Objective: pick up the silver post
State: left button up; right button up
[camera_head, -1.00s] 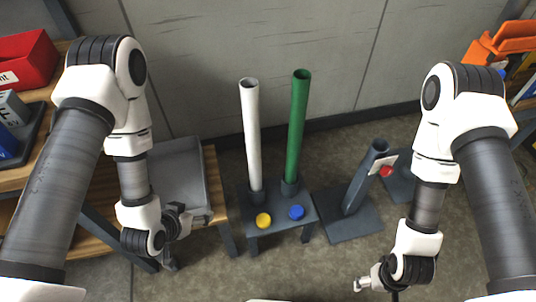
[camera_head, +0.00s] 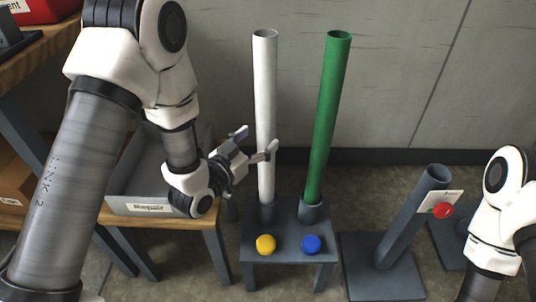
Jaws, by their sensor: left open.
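The silver post (camera_head: 265,90) is a pale, hollow tube standing upright in a socket on a low dark stand (camera_head: 288,236). My left gripper (camera_head: 257,140) is open at about the post's mid-height, coming from its left. One fingertip overlaps the post in the picture, and the other is just left of it. I cannot tell whether the fingers touch the post or how far in front of it they are. My right gripper is out of view; only part of my right arm shows at the right edge.
A green post (camera_head: 327,120) stands right of the silver one. A yellow button (camera_head: 266,244) and a blue button (camera_head: 311,244) are on the stand's front. A tilted dark tube (camera_head: 412,218) stands further right. A grey labelled bin (camera_head: 140,207) sits left on a wooden table.

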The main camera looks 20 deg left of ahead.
aim_at(259, 66)
pick_arm(q)
jog(key=b+x, duration=0.1)
jog(key=x, duration=0.3)
jog(key=shift+w, duration=0.15)
grip_shut()
jog(key=shift+r, duration=0.1)
notch_tip(259, 66, up, 17)
jog(key=p, duration=0.6)
jog(key=shift+r, duration=0.45)
